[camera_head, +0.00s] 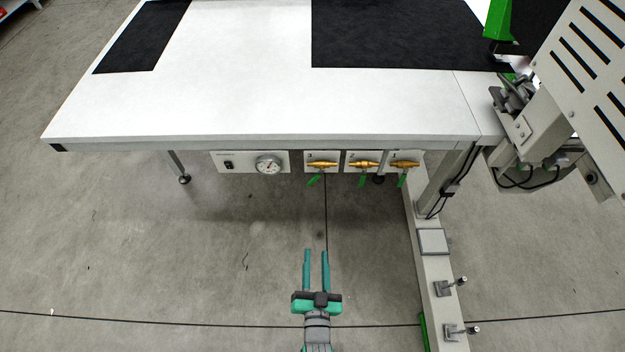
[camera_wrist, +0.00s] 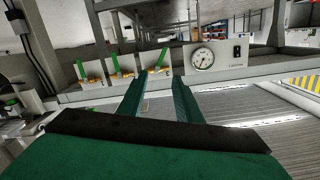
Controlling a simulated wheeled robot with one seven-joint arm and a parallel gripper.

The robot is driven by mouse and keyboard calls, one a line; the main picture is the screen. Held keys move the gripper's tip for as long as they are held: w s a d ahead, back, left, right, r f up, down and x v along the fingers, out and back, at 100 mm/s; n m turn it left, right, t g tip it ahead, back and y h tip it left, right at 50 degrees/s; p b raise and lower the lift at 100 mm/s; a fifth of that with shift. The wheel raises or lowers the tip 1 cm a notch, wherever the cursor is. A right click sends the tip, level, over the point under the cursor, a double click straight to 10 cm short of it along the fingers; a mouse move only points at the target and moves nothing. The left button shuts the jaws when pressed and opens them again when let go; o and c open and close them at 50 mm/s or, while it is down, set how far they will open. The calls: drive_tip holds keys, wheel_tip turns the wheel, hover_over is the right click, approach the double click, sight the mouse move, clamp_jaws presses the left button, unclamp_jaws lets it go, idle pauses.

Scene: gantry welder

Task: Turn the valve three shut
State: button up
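Valve three (camera_head: 321,165) is the leftmost of three brass valves under the table's front edge in the head view, on a white plate that appears marked 3. Its green handle (camera_head: 314,179) slants down and to the left. In the wrist view, which looks turned over, valve three (camera_wrist: 157,69) is the one nearest the gauge, its green handle (camera_wrist: 162,57) slanting. My gripper (camera_head: 315,253) is open and empty, its two teal fingers parted and pointing at the valve row, apart from it. In the wrist view the fingertips (camera_wrist: 157,80) frame valve three's area.
Valve two (camera_head: 363,164) and valve one (camera_head: 404,164) sit close to the right, their green handles hanging nearly straight down. A panel with a gauge (camera_head: 268,165) is at the left. A table leg and beige rail (camera_head: 432,265) stand right. Floor to the left is clear.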

sight(312, 182)
drive_tip(key=w+m, duration=0.1)
drive_tip(key=w, duration=1.8)
drive_tip(key=w+a+f+m+t, duration=0.1)
drive_tip(key=w, duration=0.8)
drive_tip(key=shift+w+f+m, duration=0.1)
drive_tip(key=shift+w+m, duration=0.15)
drive_tip(key=shift+m, duration=0.05)
clamp_jaws()
